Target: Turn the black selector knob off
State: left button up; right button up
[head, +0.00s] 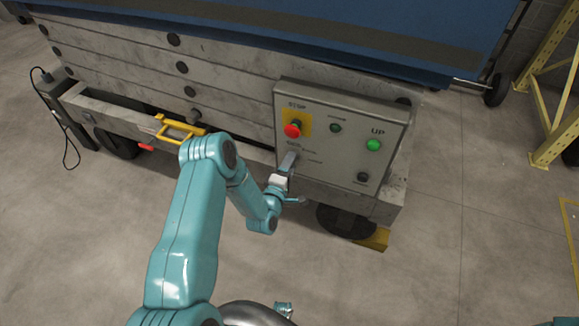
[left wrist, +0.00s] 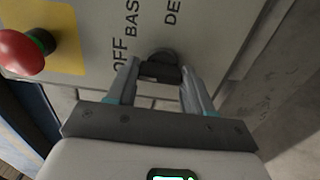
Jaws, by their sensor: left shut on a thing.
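The black selector knob (left wrist: 162,66) shows in the left wrist view, beside the printed words OFF, BAS… and DE…, the last two partly cut off. My left gripper (left wrist: 160,82) has a finger on each side of it and is shut on it. In the head view my left gripper (head: 288,163) reaches the lower left of the grey control panel (head: 330,115), under the red stop button, and hides the knob. I cannot tell exactly which label the knob points to. My right gripper is not in view.
The panel carries a red stop button (head: 293,130) on a yellow plate, a dark green button (head: 335,128), a green UP button (head: 374,145) and a small black control (head: 363,177). A yellow handle (head: 180,130) stands left. Concrete floor is open at right.

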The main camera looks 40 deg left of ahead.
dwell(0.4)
pick_arm(q)
jog(key=o, duration=1)
jog(key=shift+o, duration=0.2)
jog(key=p+v, duration=0.5)
jog(key=v, duration=1.1)
jog(key=shift+d, duration=0.2)
jog(key=shift+s, duration=0.2)
